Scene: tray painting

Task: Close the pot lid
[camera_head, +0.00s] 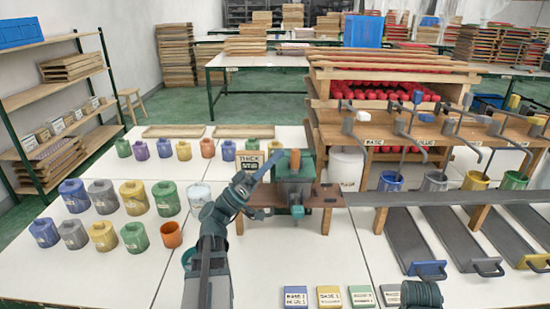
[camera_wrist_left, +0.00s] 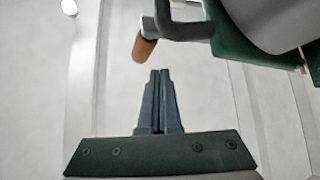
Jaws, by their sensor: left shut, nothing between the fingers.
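The dark green pot (camera_head: 293,190) stands on a brown wooden stand (camera_head: 325,197) in the middle of the head view. An orange-brown wooden grip (camera_head: 295,161) shows at its top. In the left wrist view the grip (camera_wrist_left: 144,47) sits on a dark bent handle, beside a green and grey body (camera_wrist_left: 248,45). I cannot tell how far the lid is open. My left gripper (camera_head: 277,158) is shut and empty, with its fingertips (camera_wrist_left: 160,72) close to the grip but apart from it.
Several coloured paint pots (camera_head: 133,197) stand on the white table at left. A wooden rack (camera_head: 390,88) with red items is behind, and grey sloped trays (camera_head: 410,240) are at right. Small labelled blocks (camera_head: 329,297) lie at the front.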

